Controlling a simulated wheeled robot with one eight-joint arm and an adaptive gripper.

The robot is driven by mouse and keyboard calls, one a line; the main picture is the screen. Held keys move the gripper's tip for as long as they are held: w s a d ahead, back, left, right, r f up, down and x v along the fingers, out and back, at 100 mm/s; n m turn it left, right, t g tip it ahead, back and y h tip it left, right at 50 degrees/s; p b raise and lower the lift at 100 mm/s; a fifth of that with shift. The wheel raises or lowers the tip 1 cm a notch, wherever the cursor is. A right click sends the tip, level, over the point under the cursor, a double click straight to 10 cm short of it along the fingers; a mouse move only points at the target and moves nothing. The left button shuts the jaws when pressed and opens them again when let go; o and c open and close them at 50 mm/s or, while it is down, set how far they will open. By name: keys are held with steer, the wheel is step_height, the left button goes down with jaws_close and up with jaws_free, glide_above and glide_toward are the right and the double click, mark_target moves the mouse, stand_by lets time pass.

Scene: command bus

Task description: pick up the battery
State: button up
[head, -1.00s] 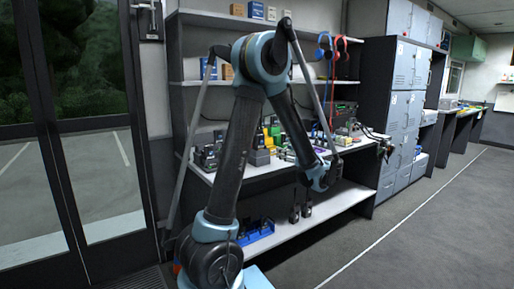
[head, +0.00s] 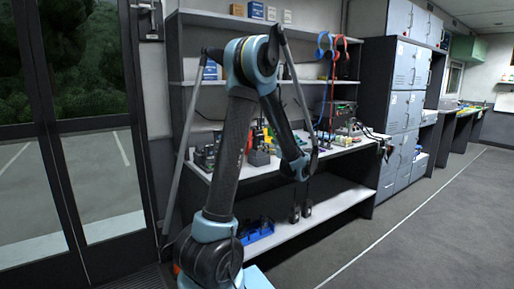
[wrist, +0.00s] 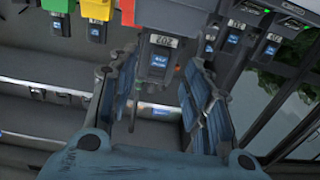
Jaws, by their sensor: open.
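Several similar dark units show, so which one is the task's battery is not certain. My gripper (wrist: 162,78) is open, with one finger to the left of this battery and one to the right. The battery appears between or just beyond the fingertips; I see no contact. In the head view my arm hides much of the workbench, and the battery cannot be made out there.
Other dark units (wrist: 231,40) hang to the right, and green, red and yellow blocks (wrist: 97,9) sit to the left. Floor to the right is clear.

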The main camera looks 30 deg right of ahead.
steer(key=w, duration=0.4)
steer(key=shift+w+a+r, duration=0.15)
steer(key=shift+a+r, duration=0.05)
steer(key=shift+a, duration=0.05)
steer(key=shift+c, duration=0.2)
jaws_close()
steer(key=shift+r, duration=0.1)
step_height(320, 180, up, 10)
stand_by(0.4)
